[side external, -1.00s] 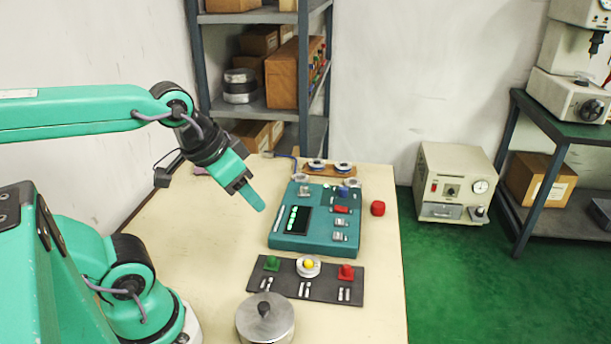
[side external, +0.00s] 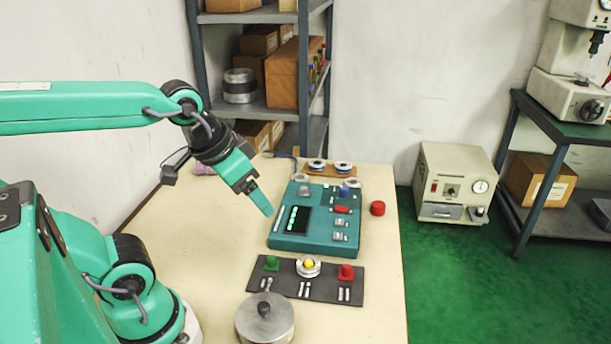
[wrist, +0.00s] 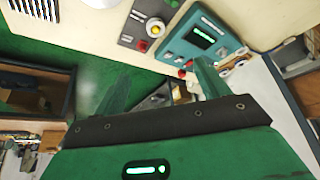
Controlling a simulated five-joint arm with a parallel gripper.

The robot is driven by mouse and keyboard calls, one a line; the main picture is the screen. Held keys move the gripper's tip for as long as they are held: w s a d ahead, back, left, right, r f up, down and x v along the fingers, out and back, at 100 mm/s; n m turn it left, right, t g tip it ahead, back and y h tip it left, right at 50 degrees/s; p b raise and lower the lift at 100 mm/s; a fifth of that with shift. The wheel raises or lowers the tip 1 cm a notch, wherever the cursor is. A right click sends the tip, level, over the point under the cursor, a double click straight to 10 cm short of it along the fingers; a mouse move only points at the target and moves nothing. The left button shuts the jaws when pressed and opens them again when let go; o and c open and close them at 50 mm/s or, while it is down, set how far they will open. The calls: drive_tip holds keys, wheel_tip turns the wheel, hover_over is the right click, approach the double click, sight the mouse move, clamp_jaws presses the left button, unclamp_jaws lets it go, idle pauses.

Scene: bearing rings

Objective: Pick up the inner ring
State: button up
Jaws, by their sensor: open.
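Several small ring-shaped parts are in view, and I cannot tell which is the inner ring. Two pale rings with dark centres, a left ring (side external: 317,164) and a right ring (side external: 343,166), sit on a wooden tray (side external: 330,174) at the table's back. A silvery ring (side external: 308,271) surrounds a yellow button on the dark panel (side external: 325,290). My gripper (side external: 269,211) hangs tilted in the air, its tip overlapping the left edge of the teal console in the side view. In the wrist view my gripper (wrist: 162,84) has its two fingers apart with nothing held between them.
The teal console (side external: 280,240) stands mid-table and also shows in the wrist view (wrist: 190,43). A lidded metal pot (side external: 265,323) is at the front. A red cylinder (side external: 377,208) sits near the right edge. The left of the beige table (side external: 200,230) is clear.

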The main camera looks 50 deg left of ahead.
drive_tip(key=w+f+g, duration=0.3)
drive_tip(key=w+f, duration=0.2)
drive_tip(key=w, duration=0.2)
drive_tip(key=g, duration=0.2)
approach(308, 261)
drive_tip(key=shift+s+a+f, duration=0.1)
drive_tip(key=shift+a, duration=0.05)
drive_tip(key=shift+w+f, duration=0.25)
drive_tip(key=shift+f, duration=0.4)
drive_tip(key=shift+f, duration=1.3)
drive_tip(key=shift+d+f, duration=0.2)
drive_tip(key=shift+f, duration=2.4)
